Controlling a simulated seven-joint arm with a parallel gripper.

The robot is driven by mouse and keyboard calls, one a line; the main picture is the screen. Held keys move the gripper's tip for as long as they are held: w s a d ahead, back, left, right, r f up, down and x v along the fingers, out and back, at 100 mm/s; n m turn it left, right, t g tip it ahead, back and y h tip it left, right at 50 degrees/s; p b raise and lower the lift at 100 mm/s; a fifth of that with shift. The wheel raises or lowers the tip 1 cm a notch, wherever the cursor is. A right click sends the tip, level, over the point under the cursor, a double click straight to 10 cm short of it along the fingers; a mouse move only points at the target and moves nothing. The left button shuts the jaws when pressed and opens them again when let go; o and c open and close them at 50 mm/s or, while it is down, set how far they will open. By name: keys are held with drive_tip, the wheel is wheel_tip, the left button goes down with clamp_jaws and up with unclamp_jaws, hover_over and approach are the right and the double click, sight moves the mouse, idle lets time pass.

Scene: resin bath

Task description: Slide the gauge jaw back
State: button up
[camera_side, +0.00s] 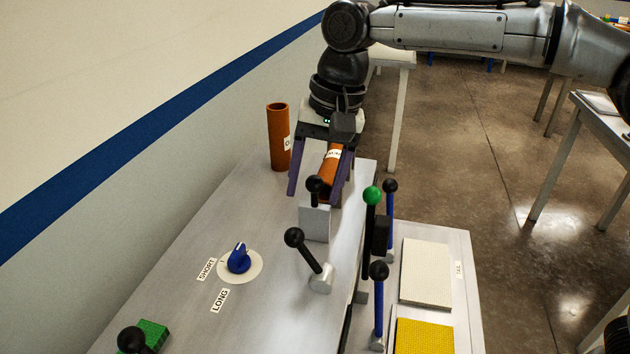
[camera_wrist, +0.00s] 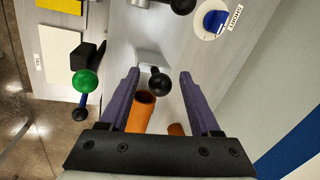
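My gripper (camera_side: 315,198) points down with its two purple fingers spread wide, and nothing is clamped between them. In the wrist view, the black ball knob (camera_wrist: 160,84) shows between the open fingers (camera_wrist: 159,72), with a gap on both sides. In the side view, this knob (camera_side: 314,184) tops a short post on a pale grey block (camera_side: 314,222), which looks like the gauge jaw. An orange tube (camera_side: 327,182) with a white label lies behind the block, between and below the fingers; it also shows in the wrist view (camera_wrist: 140,112). Contact between finger and knob is not visible.
A second orange tube (camera_side: 278,138) stands upright at the back left. A black-knobbed lever (camera_side: 308,252), a green-knobbed lever (camera_side: 371,212) and blue levers stand close in front and right. A blue dial (camera_side: 239,259) and yellow pad (camera_side: 424,337) are nearer. The bench left of the block is clear.

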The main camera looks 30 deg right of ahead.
drive_tip(key=shift+r, duration=0.1)
wheel_tip(320, 180, up, 13)
drive_tip(key=s+d, duration=0.1)
drive_tip(key=d, duration=0.1)
drive_tip(key=shift+s+d+r, duration=0.15)
drive_tip(key=shift+s+r, duration=0.05)
drive_tip(key=shift+s, duration=0.05)
idle(0.4)
